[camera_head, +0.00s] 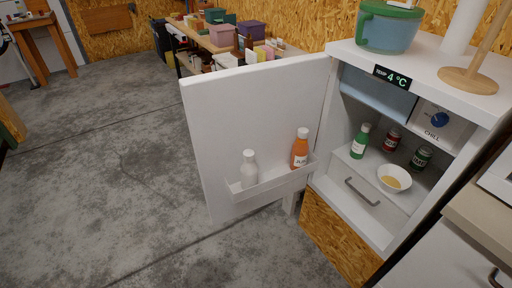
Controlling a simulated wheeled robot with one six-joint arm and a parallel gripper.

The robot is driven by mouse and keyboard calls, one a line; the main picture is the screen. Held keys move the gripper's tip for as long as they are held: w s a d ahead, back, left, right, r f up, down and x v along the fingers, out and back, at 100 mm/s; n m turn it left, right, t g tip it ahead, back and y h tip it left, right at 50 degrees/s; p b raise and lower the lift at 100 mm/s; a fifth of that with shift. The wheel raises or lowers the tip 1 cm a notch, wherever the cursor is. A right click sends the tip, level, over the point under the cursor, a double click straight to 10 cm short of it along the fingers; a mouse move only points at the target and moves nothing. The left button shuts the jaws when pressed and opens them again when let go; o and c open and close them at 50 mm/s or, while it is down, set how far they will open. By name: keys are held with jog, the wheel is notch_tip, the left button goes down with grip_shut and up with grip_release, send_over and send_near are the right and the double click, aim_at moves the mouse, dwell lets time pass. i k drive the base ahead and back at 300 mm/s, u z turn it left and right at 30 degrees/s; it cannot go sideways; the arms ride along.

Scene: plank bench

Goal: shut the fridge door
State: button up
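The white fridge (335,194) stands at the right on a chipboard base, with a "4 °C" display on its top front edge. Its door (232,120) is wide open, swung out to the left, with its inner side facing me. A door shelf (272,186) holds a white bottle (249,170) and an orange bottle (299,149). Inside the fridge are a green bottle (360,142), a red can (392,139), a dark green can (421,159) and a white bowl (394,178) above a drawer with a grey handle (361,192). My gripper is not in view.
A teal pot (388,26) and a wooden stand (467,80) are on the fridge top. A counter with a drawer (449,255) adjoins at the lower right. A cluttered bench (221,41) is behind the door. The concrete floor (100,160) at left is clear.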

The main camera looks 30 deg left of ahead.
aim_at(261, 108)
jog(key=u, duration=2.8)
jog(key=i, duration=3.4)
jog(key=z, duration=4.75)
